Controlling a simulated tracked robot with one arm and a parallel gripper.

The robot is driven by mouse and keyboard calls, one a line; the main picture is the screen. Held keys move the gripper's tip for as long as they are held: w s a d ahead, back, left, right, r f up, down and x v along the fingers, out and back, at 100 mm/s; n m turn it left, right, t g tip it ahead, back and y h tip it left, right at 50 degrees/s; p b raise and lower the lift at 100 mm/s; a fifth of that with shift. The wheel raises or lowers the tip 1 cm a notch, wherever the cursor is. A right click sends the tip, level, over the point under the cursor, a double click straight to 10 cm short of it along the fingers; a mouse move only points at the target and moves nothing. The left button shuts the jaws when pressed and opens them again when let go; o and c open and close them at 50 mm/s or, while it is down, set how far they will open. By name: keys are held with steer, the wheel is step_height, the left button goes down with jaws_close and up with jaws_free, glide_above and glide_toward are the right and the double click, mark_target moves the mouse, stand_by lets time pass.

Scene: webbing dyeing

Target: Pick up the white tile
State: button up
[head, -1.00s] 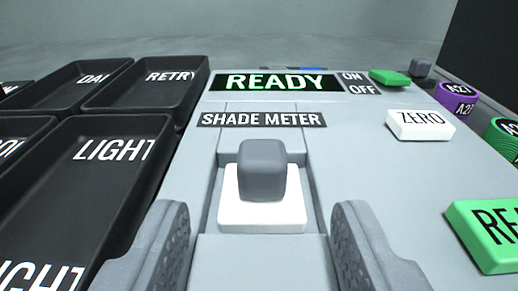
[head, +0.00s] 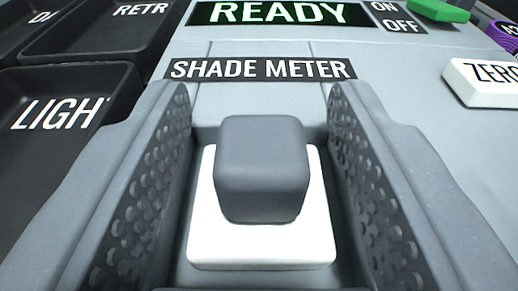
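The white tile (head: 262,250) lies flat in a shallow recess of the grey shade meter. A grey rounded block (head: 262,168) stands upright on the middle of its top, like a knob. My gripper (head: 258,110) is open, with one dotted finger pad on the left of the block and tile and the other on the right. There are gaps between the pads and the block, and I see no contact. The bottom of the tile is hidden in the recess.
The shade meter (head: 400,175) shows a READY display (head: 278,13) at the back. A white ZERO button (head: 484,82) and a green switch (head: 438,10) are on the right. Black labelled trays (head: 55,155) stand on the left.

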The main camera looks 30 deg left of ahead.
jaws_close()
steer(key=shift+r, duration=0.1)
